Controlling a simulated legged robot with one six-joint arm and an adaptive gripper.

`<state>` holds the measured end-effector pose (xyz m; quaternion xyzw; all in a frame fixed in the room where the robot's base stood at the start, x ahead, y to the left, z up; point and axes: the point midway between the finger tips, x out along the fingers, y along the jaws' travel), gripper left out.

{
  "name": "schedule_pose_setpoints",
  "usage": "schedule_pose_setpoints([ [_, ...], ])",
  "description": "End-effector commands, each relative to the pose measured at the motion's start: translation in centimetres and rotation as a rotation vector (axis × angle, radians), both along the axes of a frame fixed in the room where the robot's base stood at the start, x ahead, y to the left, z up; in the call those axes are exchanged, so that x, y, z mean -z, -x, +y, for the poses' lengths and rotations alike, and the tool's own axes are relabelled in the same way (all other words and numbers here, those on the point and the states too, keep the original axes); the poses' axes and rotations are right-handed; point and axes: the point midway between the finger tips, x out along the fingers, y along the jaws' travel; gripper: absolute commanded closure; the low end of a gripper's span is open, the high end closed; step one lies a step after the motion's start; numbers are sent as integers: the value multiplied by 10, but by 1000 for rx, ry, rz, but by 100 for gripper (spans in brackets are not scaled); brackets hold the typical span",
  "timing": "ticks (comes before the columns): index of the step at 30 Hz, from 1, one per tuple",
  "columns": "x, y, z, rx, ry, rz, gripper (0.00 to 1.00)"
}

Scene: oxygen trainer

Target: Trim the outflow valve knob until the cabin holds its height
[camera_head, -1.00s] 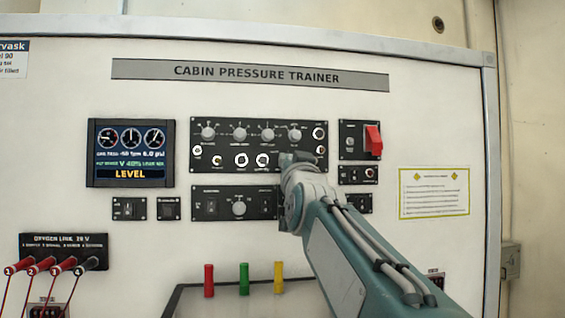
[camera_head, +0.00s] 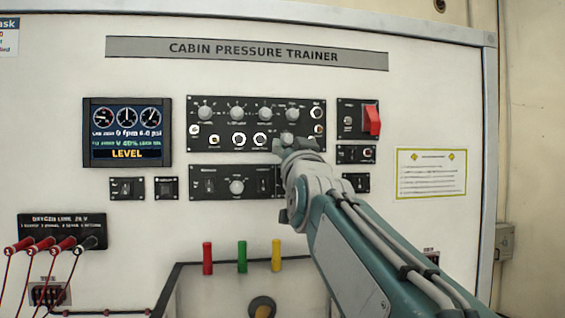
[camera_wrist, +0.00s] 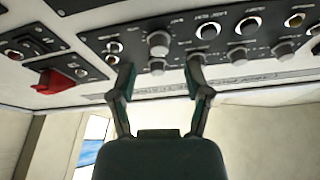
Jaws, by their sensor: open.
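The upper black control panel (camera_head: 225,118) has a row of grey knobs, with ringed fittings and one more knob (camera_head: 287,138) below. That lower knob also shows in the wrist view (camera_wrist: 158,43), where the scene appears upside down. Labels are too small to read, so I cannot confirm which knob is the outflow valve. My gripper (camera_head: 298,146) is at the panel's lower right, just below that knob. In the wrist view my gripper (camera_wrist: 161,66) is open, its fingers apart on either side of the knob; contact is unclear. The display (camera_head: 127,132) reads LEVEL and about 0 fpm.
A lower panel (camera_head: 210,187) has a central knob. A red guarded switch (camera_head: 372,120) is right of the upper panel. Red, green and yellow handles (camera_head: 242,257) stand below. Red-capped plugs with cables (camera_head: 40,244) are at the lower left.

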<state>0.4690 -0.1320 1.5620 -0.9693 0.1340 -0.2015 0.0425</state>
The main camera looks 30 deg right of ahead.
Motion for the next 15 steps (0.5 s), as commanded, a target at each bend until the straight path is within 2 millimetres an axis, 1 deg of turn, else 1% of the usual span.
schedule_pose_setpoints([
  [1,3,10,3,-1,1,-1,37],
  [9,22,50,16,-2,-1,-2,37],
  [12,26,61,20,-1,-1,-3,37],
  [15,30,67,22,0,-1,0,37],
])
